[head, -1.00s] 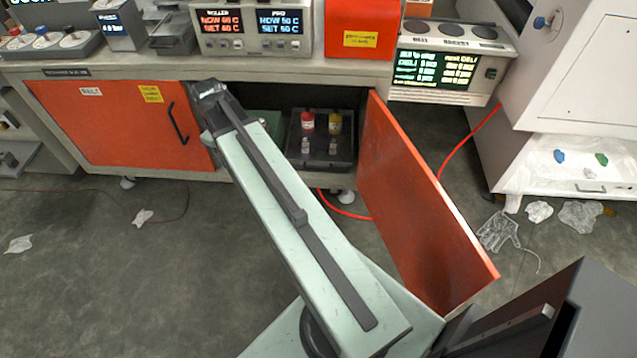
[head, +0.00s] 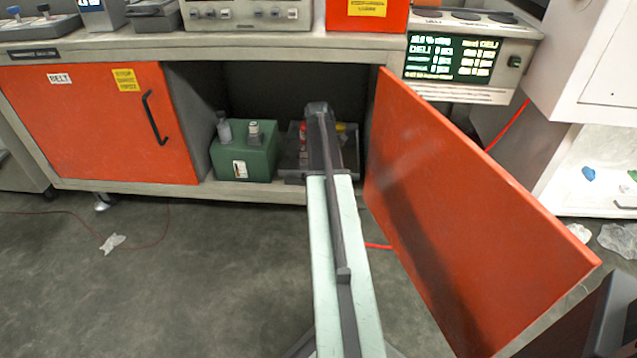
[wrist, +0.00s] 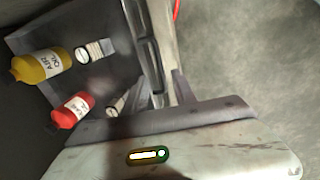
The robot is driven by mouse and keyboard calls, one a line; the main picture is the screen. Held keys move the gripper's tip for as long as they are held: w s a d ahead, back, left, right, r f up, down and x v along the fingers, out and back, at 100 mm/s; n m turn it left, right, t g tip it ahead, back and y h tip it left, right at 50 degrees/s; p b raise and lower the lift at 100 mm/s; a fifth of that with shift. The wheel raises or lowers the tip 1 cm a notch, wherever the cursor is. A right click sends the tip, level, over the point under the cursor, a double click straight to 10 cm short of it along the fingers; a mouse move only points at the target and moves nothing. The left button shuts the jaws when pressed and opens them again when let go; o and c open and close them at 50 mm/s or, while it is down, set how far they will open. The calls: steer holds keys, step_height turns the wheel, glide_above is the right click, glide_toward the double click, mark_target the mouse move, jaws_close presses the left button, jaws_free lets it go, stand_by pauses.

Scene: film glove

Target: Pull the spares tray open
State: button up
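The spares tray (head: 290,175) is a dark, shallow tray on the cabinet's lower shelf, partly hidden behind my arm in the head view. In the wrist view the tray (wrist: 95,85) holds a yellow bottle (wrist: 42,66), a red bottle (wrist: 72,110) and small vials. A dark slotted bar (wrist: 146,45) runs along its front. My gripper (wrist: 162,85) is at the tray's front. Its fingers look apart, with the end of the bar seeming to lie between them. I cannot tell whether they touch it. In the head view my arm end (head: 318,110) hides the fingers.
A green box (head: 245,160) with small bottles stands left of the tray. An open orange door (head: 470,220) stands close to the right of my arm. A shut orange door (head: 100,125) covers the left of the cabinet. The floor in front (head: 200,270) is mostly clear.

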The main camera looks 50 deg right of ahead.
steer(key=f+b, duration=0.4)
steer(key=f, duration=0.1)
steer(key=w+d+f+b, duration=0.1)
steer(key=f+b, duration=0.1)
steer(key=shift+f+b, duration=0.25)
steer(key=shift+b, duration=0.15)
steer(key=shift+r, duration=0.15)
jaws_close()
stand_by(0.7)
